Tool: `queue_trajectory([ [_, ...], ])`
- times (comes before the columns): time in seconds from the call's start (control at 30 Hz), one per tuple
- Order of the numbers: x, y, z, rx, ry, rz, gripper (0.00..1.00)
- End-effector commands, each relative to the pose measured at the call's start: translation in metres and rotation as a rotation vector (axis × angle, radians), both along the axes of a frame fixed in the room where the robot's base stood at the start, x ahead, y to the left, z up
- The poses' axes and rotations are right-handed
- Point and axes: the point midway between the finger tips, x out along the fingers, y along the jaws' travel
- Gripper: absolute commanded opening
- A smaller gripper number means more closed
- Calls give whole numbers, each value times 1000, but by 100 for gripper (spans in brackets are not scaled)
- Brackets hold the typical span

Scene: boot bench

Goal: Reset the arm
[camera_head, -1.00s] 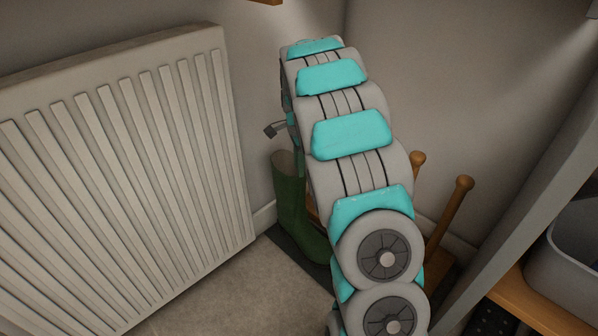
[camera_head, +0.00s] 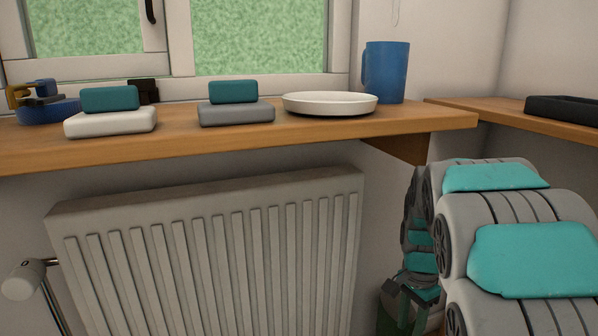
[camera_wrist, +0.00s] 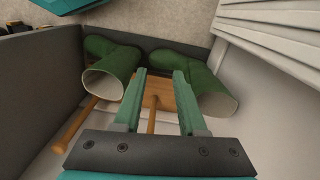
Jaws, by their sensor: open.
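My gripper (camera_wrist: 160,76) is open and empty in the wrist view, its two green fingers apart. Beyond the fingers lie a green boot on the left (camera_wrist: 117,72) and a green boot on the right (camera_wrist: 207,84), their pale openings facing the camera. Part of a wooden rack (camera_wrist: 157,94) and its pegs (camera_wrist: 75,124) show between and beside them. In the head view my arm fills the lower right, with the gripper (camera_head: 405,306) hanging low beside the radiator. A sliver of green boot shows beneath it.
A white radiator (camera_head: 215,255) stands under a wooden shelf (camera_head: 330,130). On the shelf are a blue jug (camera_head: 385,72), a white dish (camera_head: 330,102), teal blocks on a white block (camera_head: 110,123) and a grey block (camera_head: 236,114), and a blue tape dispenser (camera_head: 48,110). A dark tray (camera_head: 563,109) sits right.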

Motion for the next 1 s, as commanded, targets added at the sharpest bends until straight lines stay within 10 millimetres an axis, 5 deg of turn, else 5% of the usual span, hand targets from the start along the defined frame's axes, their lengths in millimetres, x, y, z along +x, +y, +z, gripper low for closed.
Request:
queue_trajectory([
  [0.3, -111, 44, 55, 39, 42, 421, 41],
  [0.63, -227, 76, 76, 93, 87, 883, 41],
  [0.8, -266, 83, 76, 115, 103, 1054, 41],
  [1.0, -282, 85, 75, 124, 111, 1128, 41],
])
